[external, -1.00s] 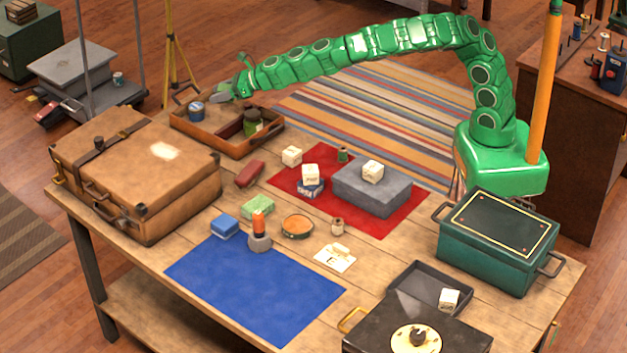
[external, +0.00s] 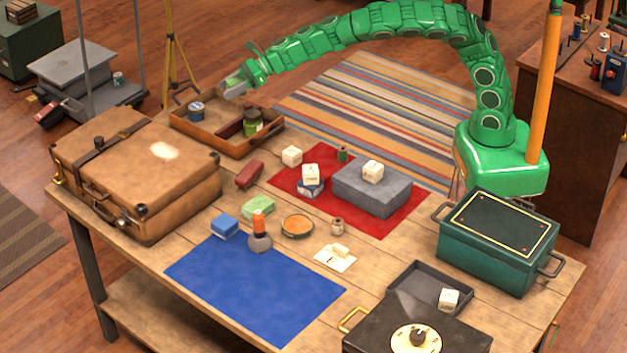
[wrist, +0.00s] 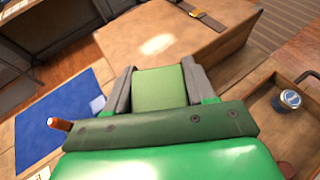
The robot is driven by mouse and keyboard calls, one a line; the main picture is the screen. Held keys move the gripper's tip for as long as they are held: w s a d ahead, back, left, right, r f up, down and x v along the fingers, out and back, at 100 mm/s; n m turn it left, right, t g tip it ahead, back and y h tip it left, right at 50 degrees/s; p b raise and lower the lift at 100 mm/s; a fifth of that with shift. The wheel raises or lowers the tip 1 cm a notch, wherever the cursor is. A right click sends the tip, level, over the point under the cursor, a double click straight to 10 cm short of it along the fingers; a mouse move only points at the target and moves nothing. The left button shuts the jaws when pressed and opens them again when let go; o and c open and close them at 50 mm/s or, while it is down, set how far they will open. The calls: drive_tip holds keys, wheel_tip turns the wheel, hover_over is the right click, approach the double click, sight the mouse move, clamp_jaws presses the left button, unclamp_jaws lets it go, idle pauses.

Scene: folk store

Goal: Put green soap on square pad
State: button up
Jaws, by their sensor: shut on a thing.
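My gripper (external: 234,88) is above the open wooden tray at the back left. In the wrist view its grey fingers (wrist: 160,88) are shut on a green block (wrist: 160,89), which looks like the green soap. Another flat green block (external: 258,207) lies on the table in front of the red box. A blue mat (external: 255,290) lies at the table's front and also shows in the wrist view (wrist: 60,118). A red mat (external: 385,222) lies further back. A small white card (external: 334,263) lies between them. I cannot tell which is the square pad.
The wooden tray (external: 236,150) holds a blue tin (external: 196,110) and a green jar (external: 252,123). A brown suitcase (external: 140,165) stands at left. A grey block (external: 372,190) sits on the red mat. Most of the blue mat is clear.

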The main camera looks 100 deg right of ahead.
drive_tip(key=s+a+f+n+g+y, duration=0.3)
drive_tip(key=a+f, duration=0.1)
drive_tip(key=a, duration=0.5)
drive_tip(key=s+a+f+n+g+y, duration=0.2)
drive_tip(key=s+a+f+n+y, duration=0.15)
drive_tip(key=a, duration=0.45)
drive_tip(key=s+a+f+n+g+y, duration=0.2)
drive_tip(key=a+f+n+g, duration=0.15)
drive_tip(key=a, duration=0.55)
hover_over(222, 225)
drive_tip(key=shift+t, duration=0.25)
drive_tip(key=shift+f, duration=6.8)
drive_tip(key=shift+f, duration=0.15)
